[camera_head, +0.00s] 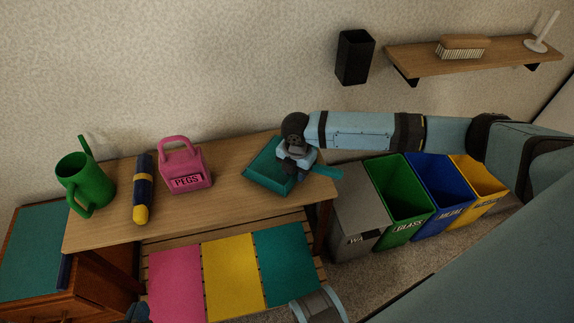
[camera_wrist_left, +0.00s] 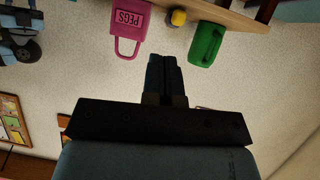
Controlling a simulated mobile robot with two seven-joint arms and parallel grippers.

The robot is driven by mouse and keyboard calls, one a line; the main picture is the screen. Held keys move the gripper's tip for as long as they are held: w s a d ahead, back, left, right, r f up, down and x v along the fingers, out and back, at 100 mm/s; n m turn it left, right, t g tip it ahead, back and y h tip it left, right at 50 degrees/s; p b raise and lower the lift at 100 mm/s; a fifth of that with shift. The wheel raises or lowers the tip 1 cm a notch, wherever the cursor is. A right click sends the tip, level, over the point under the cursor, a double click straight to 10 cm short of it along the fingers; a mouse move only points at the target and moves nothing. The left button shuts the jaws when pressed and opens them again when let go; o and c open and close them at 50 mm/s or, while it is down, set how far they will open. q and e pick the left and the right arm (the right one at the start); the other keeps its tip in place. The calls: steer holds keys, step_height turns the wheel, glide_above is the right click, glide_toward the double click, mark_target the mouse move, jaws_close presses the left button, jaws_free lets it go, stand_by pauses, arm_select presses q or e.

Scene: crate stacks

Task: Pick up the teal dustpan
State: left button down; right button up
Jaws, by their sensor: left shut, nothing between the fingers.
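The teal dustpan (camera_head: 266,172) lies at the right end of the wooden table in the head view, its handle (camera_head: 328,172) sticking out to the right. My right gripper (camera_head: 293,168) is over it, pointing down, where pan and handle meet. The wrist covers that part, so I cannot tell whether the fingers are shut on it. Only a dark bit of my left gripper (camera_head: 137,314) shows at the bottom edge of the head view, well left of the dustpan. In the left wrist view my left gripper (camera_wrist_left: 166,58) is shut and empty.
Several bins, one green (camera_head: 401,197), stand to the right. A shelf (camera_head: 420,59) is on the wall. The tabletop between box and dustpan is clear.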

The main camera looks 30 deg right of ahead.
steer(key=shift+f, duration=0.75)
steer(key=shift+r, duration=0.1)
jaws_close()
